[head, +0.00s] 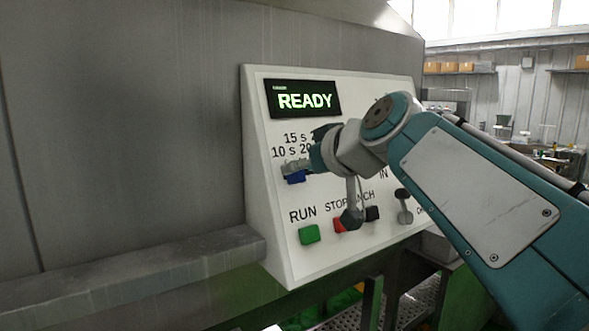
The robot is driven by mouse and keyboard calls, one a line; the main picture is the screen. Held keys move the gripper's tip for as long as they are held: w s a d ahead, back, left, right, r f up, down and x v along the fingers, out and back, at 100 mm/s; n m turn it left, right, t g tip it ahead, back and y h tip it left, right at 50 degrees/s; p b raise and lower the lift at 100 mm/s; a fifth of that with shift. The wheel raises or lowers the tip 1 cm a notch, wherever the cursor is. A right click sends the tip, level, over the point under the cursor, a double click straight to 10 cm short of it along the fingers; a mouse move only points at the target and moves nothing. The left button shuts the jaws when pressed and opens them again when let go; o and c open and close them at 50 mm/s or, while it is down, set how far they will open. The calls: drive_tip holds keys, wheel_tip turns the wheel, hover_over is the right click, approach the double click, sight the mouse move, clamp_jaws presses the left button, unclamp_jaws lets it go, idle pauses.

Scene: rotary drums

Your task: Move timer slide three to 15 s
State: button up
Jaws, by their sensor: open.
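The white control panel (262,150) stands at the centre, with printed marks reading "15 s" and "10 s" and part of a "20". A blue control (296,178) sits just below these marks. It may be a timer slide, but no number three shows by it. My gripper (292,167) is open, at the panel face beside and above the blue control. I cannot tell whether they touch. My gripper and wrist cover the panel to the right of the marks, so other timer controls there are hidden.
A screen (304,100) reads "READY". Below are a green RUN button (309,234), a red button (339,225) and a dark button (372,213), with grey levers (352,217) (404,207) close by. A grey ledge (130,275) runs along the left.

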drive_tip(key=shift+x, duration=1.15)
drive_tip(key=shift+w+d, duration=0.1)
drive_tip(key=shift+d, duration=0.05)
clamp_jaws()
drive_tip(key=shift+w+d, duration=0.45)
drive_tip(key=shift+d, duration=0.15)
drive_tip(key=shift+w+d, duration=0.4)
drive_tip(key=shift+d, duration=0.25)
unclamp_jaws()
